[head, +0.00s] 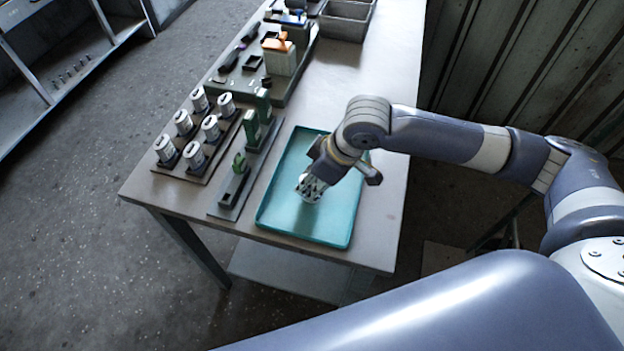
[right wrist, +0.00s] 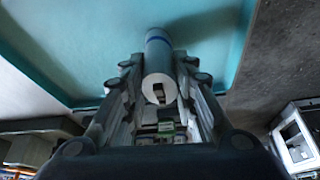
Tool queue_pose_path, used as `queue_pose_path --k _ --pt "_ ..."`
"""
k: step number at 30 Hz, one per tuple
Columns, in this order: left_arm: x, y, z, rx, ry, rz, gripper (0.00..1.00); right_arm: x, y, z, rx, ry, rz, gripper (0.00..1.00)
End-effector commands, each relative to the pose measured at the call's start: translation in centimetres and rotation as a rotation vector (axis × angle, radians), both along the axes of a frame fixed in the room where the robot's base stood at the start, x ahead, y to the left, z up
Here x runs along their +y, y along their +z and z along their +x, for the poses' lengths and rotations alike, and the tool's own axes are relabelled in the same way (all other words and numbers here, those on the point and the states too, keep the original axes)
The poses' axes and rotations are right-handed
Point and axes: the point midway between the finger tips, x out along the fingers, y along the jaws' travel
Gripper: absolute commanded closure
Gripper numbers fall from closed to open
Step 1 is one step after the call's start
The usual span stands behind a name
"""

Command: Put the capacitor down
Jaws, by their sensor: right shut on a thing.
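My right gripper (head: 312,187) is over the near part of the teal tray (head: 336,225) in the head view. In the right wrist view, the right gripper (right wrist: 158,72) is shut on a capacitor (right wrist: 159,50), a pale grey cylinder with a blue band and a light end with a dark mark. The capacitor's far end lies against the teal surface of the tray in that picture; whether it touches is unclear. In the head view my gripper mostly hides the capacitor. My left gripper is not in view.
Left of the tray, a rack (head: 175,172) holds several upright white capacitors. Beside it a dark fixture (head: 226,208) carries green parts. A larger fixture with a white-and-orange part (head: 279,57) and grey bins (head: 344,20) stand farther back. The tabletop (head: 384,206) right of the tray is clear.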

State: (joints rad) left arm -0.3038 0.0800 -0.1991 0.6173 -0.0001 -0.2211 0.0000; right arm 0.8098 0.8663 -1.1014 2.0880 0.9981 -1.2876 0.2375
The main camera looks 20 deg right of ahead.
Motion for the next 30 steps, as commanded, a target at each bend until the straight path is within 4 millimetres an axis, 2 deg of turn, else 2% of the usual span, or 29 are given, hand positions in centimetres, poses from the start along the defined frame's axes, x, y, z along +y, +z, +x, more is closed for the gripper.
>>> queue_pose_path --k 13,14,15,16,26,30 --pt "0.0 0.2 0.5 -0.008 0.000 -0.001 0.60 0.0 -0.9 0.0 -0.002 0.000 0.001 0.91" --pt "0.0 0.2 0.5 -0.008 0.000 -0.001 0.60 0.0 -0.8 0.0 -0.002 0.000 0.001 0.67" --pt "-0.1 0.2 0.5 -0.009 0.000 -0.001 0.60 0.0 -0.8 0.0 -0.002 0.000 0.001 0.58" --pt "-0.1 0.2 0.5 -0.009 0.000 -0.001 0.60 0.0 -0.8 0.0 -0.002 0.000 0.001 0.54" --pt "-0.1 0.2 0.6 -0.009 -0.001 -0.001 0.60 0.0 -0.7 0.0 -0.002 0.000 0.001 0.54" --pt "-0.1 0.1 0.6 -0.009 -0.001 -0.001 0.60 -0.3 0.4 -0.2 -0.004 -0.001 0.002 0.54"
